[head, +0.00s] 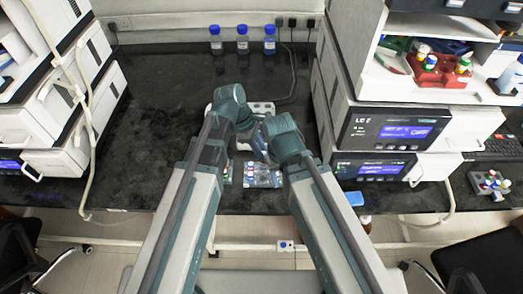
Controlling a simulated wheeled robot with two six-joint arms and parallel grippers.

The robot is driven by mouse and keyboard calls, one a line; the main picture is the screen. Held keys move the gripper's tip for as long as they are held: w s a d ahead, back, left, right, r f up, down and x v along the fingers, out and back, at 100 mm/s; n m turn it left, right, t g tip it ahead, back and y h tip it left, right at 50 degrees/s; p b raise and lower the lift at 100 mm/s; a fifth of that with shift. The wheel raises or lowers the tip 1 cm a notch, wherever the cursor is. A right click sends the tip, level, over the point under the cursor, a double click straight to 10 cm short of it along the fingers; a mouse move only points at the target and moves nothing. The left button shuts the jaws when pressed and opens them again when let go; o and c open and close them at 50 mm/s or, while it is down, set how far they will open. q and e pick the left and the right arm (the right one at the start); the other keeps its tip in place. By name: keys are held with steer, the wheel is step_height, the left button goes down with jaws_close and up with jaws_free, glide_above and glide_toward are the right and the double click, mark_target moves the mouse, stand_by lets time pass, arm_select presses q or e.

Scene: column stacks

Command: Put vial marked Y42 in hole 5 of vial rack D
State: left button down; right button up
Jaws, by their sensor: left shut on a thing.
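My left gripper (261,147) points down between the two arm ends, above the front of the dark bench. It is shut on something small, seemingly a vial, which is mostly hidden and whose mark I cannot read. A pale rack (262,107) with holes stands behind the wrists, partly covered by them. A clear tray or rack (263,180) with small coloured caps lies at the bench's front edge, below the gripper in the picture. No rack letter or vial mark is legible. My right arm's wrist (286,135) is close beside the left gripper; its fingers are hidden.
Three blue-capped bottles (242,40) stand at the back wall. Instrument stacks flank the bench, with lit displays on the right stack (395,133). A red rack (438,70) with vials sits on the right stack, and a grey rack (490,184) at far right. The bench's left part (155,120) is clear.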

arm_select(q)
steer(key=shift+f+b, duration=1.4)
steer(key=shift+f, duration=0.25)
arm_select(e)
steer(key=shift+f, duration=1.65)
arm_select(q)
steer(key=shift+f+b, duration=0.9)
arm_select(e)
steer(key=shift+f, duration=0.9)
arm_select(q)
steer(key=shift+f, duration=0.2)
arm_select(e)
steer(key=shift+f, duration=0.2)
arm_select(q)
steer(key=shift+c, duration=1.6)
jaws_free()
steer(key=shift+r, duration=0.1)
steer(key=shift+r+p, duration=2.9)
steer(key=shift+r, duration=0.1)
arm_select(e)
step_height(320, 180, up, 6)
